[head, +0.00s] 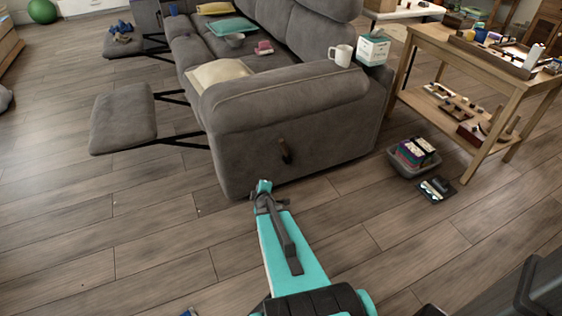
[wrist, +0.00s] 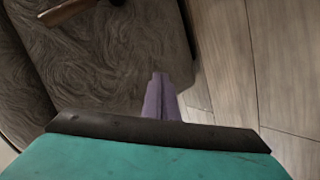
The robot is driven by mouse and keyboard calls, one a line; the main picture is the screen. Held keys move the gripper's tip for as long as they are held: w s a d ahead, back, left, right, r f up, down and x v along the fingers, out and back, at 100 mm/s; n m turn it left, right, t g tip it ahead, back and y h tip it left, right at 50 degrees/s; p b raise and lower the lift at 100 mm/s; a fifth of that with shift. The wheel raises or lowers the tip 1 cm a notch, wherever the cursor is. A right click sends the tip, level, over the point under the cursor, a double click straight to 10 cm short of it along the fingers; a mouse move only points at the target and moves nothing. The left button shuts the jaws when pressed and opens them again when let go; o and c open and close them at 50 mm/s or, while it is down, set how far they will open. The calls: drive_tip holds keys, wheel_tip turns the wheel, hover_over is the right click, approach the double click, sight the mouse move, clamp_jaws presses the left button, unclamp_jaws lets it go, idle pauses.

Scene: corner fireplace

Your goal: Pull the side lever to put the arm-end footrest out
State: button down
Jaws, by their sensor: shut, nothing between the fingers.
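A grey sofa (head: 265,105) stands with its near arm end facing me. A dark brown side lever (head: 285,151) is on that arm's outer face and hangs nearly upright; it also shows at the top left of the wrist view (wrist: 68,10). The arm-end footrest (head: 124,119) is out, held level on dark bars to the left of the sofa. My gripper (head: 264,185) is just in front of the arm panel, below and left of the lever and apart from it. In the wrist view its purple fingers (wrist: 159,92) are together and empty.
A far footrest (head: 122,43) is also out, with blue items on it. A grey bin (head: 412,162) and a small dark tray (head: 437,189) lie right, beside a wooden table (head: 470,60).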

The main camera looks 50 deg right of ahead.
sight(286, 152)
drive_tip(key=s+d+r+n+t+y+b, duration=0.2)
drive_tip(key=d+r+n+t+b, duration=0.3)
drive_tip(key=d+n+b, duration=0.6)
drive_tip(key=d+t, duration=0.1)
drive_tip(key=t, duration=0.1)
drive_tip(key=shift+s+d+r+t+b, duration=0.15)
drive_tip(key=shift+s+d+t+b, duration=0.2)
drive_tip(key=shift+t, duration=0.05)
drive_tip(key=w+d+b, duration=0.4)
drive_tip(key=w+d, duration=0.1)
drive_tip(key=w, duration=0.2)
drive_tip(key=shift+w+d+r+b, duration=0.3)
drive_tip(key=shift+d, duration=0.05)
